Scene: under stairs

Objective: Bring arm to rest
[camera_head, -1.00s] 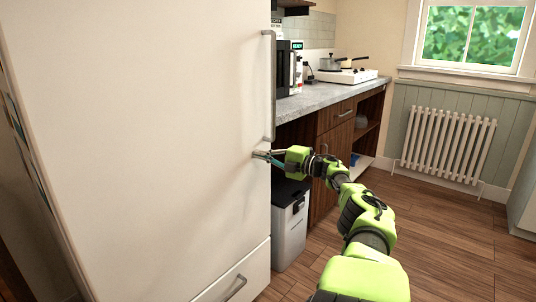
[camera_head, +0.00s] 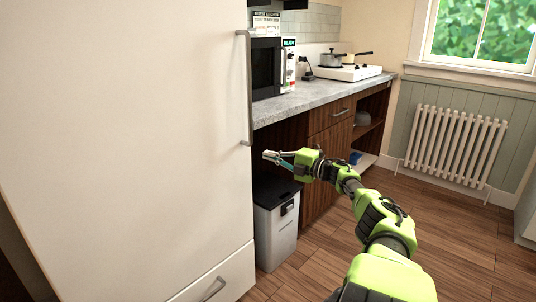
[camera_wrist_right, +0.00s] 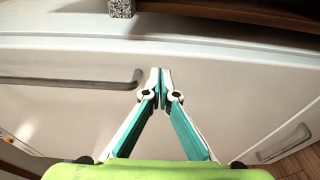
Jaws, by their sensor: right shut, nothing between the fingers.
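My right arm (camera_head: 383,222) is bright green and black and reaches in from the lower right of the head view. Its gripper (camera_head: 268,155) is shut and empty, just right of the fridge's edge in the picture. In the right wrist view the gripper's fingertips (camera_wrist_right: 160,72) meet in front of the white fridge door (camera_wrist_right: 230,80). The door handle (camera_wrist_right: 80,82) lies left of the fingertips there. My left gripper does not show.
The tall white fridge (camera_head: 130,130) fills the left; its door is closed. A grey bin (camera_head: 276,225) stands beside it, below my gripper. The counter (camera_head: 330,90) holds a microwave (camera_head: 266,68) and a hob (camera_head: 347,72). A radiator (camera_head: 455,145) is at right. The wooden floor is clear.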

